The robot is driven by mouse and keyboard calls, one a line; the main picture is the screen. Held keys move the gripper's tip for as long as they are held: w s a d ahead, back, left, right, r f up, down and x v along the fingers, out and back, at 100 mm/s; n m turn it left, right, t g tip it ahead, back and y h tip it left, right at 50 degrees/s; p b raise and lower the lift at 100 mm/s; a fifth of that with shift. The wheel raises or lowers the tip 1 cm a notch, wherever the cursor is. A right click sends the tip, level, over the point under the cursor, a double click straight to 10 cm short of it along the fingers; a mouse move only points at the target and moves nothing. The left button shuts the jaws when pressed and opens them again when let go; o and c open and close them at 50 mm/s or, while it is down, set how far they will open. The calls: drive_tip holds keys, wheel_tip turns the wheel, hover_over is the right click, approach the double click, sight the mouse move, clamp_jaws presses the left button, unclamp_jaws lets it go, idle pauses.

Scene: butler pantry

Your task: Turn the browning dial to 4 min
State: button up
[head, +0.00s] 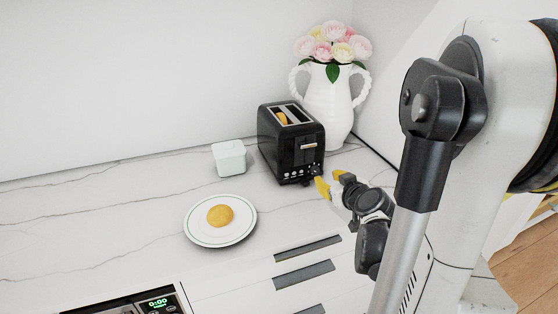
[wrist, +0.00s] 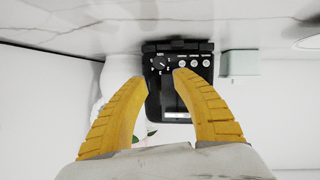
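A black toaster (head: 290,145) stands on the marble counter, its front toward my gripper. In the wrist view it appears upside down (wrist: 180,98). Its round browning dial (wrist: 160,63), ringed by small white marks, sits beside a row of small buttons (wrist: 194,63). The number it points to is too small to read. My gripper (head: 330,181), with yellow fingers, is just in front of the toaster's lower right front. In the wrist view the fingertips (wrist: 160,76) are apart, with the dial showing between and just beyond them. I cannot tell any contact.
A white vase (head: 327,103) of flowers stands behind the toaster. A pale lidded box (head: 229,158) is left of it. A plate (head: 221,239) with a round golden item (head: 220,215) lies front left. Something golden-brown (head: 282,118) shows in a toaster slot. Counter between is clear.

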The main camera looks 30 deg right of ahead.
sight(317, 171)
drive_tip(key=b+x, duration=0.3)
drive_tip(key=x, duration=0.5)
drive_tip(key=shift+w+d+f, duration=0.15)
drive_tip(key=shift+w+f, duration=0.1)
drive_tip(key=shift+f, duration=0.1)
drive_tip(key=shift+w+d+f, duration=0.1)
drive_tip(key=shift+w+d, duration=0.1)
drive_tip(key=shift+w, duration=0.35)
clamp_jaws()
